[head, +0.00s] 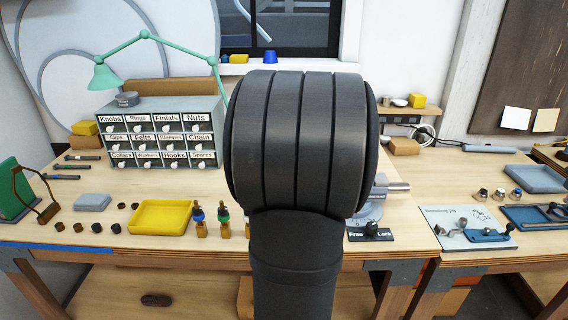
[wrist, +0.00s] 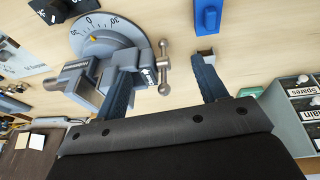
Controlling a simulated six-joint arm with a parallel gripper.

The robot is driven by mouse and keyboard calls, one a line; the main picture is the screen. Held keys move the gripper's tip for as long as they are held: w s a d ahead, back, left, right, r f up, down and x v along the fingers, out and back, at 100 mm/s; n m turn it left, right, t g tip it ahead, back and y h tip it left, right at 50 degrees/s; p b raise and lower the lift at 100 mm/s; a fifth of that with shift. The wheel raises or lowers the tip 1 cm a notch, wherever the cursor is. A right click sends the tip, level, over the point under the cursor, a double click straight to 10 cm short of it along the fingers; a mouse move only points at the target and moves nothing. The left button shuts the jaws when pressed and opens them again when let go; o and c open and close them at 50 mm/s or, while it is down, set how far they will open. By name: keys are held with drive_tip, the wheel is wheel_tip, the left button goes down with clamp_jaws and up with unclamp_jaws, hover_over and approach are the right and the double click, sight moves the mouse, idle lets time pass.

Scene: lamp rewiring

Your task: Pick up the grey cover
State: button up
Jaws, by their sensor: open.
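A low grey block-like piece (head: 93,202), which looks like the grey cover, lies on the bench at the left, left of the yellow tray. It does not show in the wrist view. My gripper (wrist: 166,66) is open, its two dark fingers spread with nothing held between them. It is over the bench by the grey vise (wrist: 98,58) with the angle dial. The left finger overlaps the vise in the picture; I cannot tell whether they touch. In the head view my own arm hides the gripper and most of the vise.
The yellow tray (head: 160,216) and several small dark knobs are near the grey piece. A green stand (head: 17,187) is at the far left. The labelled drawer cabinet (head: 160,134) stands behind, under a green lamp (head: 105,76). A Free/Lock plate (head: 371,233) lies at the front edge.

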drive_tip(key=w+a+r+t, duration=0.1)
drive_tip(key=w+a, duration=0.6)
drive_tip(key=w, duration=0.3)
drive_tip(key=shift+y, duration=0.4)
drive_tip(key=x, duration=0.8)
drive_tip(key=w+x, duration=0.1)
drive_tip(key=x, duration=0.3)
drive_tip(key=shift+a+r, duration=0.15)
drive_tip(key=shift+r, duration=0.1)
drive_tip(key=shift+a+x, duration=0.2)
drive_tip(key=shift+x, duration=1.15)
drive_tip(key=shift+a+x, duration=0.15)
drive_tip(key=shift+x, duration=1.2)
drive_tip(key=shift+w, duration=0.15)
drive_tip(key=c, duration=1.1)
